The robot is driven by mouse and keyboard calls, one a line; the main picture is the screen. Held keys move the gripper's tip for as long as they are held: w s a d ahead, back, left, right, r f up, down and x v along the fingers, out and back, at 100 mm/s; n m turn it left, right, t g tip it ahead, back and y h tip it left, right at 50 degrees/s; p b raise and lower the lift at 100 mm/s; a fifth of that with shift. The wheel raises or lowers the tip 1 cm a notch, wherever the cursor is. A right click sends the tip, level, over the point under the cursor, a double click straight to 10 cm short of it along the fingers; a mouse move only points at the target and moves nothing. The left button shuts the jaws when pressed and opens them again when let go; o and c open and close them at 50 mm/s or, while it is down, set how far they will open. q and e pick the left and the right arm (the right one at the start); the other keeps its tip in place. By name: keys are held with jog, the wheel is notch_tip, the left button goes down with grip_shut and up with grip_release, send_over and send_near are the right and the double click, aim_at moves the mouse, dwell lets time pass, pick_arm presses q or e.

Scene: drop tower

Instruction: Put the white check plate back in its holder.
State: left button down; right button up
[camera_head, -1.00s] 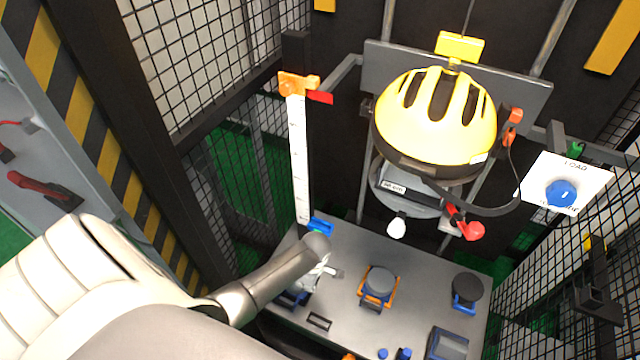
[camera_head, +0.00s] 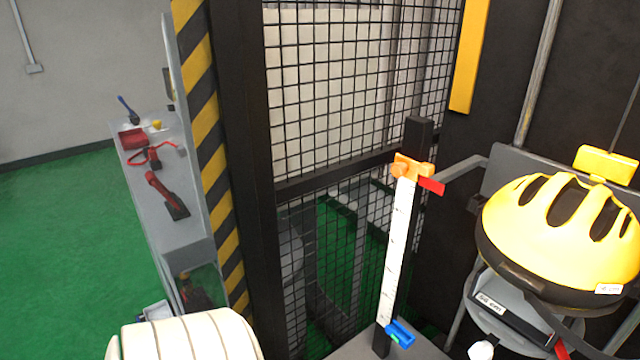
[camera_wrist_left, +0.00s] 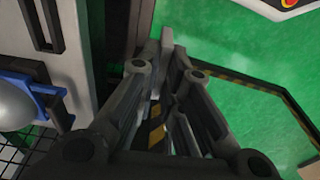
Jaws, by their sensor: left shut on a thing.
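My left gripper (camera_wrist_left: 168,70) shows in the left wrist view, shut on a thin greyish thing between its fingertips. I take it for the white check plate, seen nearly edge-on; its face is hidden. In the head view only my pale left arm shows, at the bottom left, and the gripper is out of view. A dark slotted block (camera_wrist_left: 45,22) stands on the pale grey table top at the left of the wrist view. It may be the plate's holder, but I cannot tell. My right gripper is not in view.
A blue cradle (camera_wrist_left: 40,88) with a grey rounded piece is left of the gripper. A white upright scale (camera_head: 397,250) and yellow helmet (camera_head: 560,235) stand at right. Mesh fence (camera_head: 350,110) and a striped post (camera_head: 205,130) separate a grey bench (camera_head: 190,215). Green floor is open at left.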

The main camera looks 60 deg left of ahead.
pick_arm(q)
jog(key=w+b, duration=0.3)
jog(key=w, duration=0.1)
jog(key=w+a+b, duration=0.1)
jog(key=w+b, duration=0.2)
jog(key=w, duration=0.2)
jog(key=w+f+b, duration=0.1)
jog(key=w+b, duration=0.3)
jog(key=w, duration=0.1)
jog(key=shift+w+a+f, duration=0.1)
jog(key=shift+w+a, duration=0.15)
jog(key=shift+a, duration=0.05)
jog(key=shift+s+f, duration=0.1)
jog(key=shift+f, duration=0.25)
jog(key=shift+f+b, duration=0.4)
jog(key=shift+f, duration=0.3)
jog(key=shift+f, duration=0.1)
jog(key=c, duration=1.5)
grip_release()
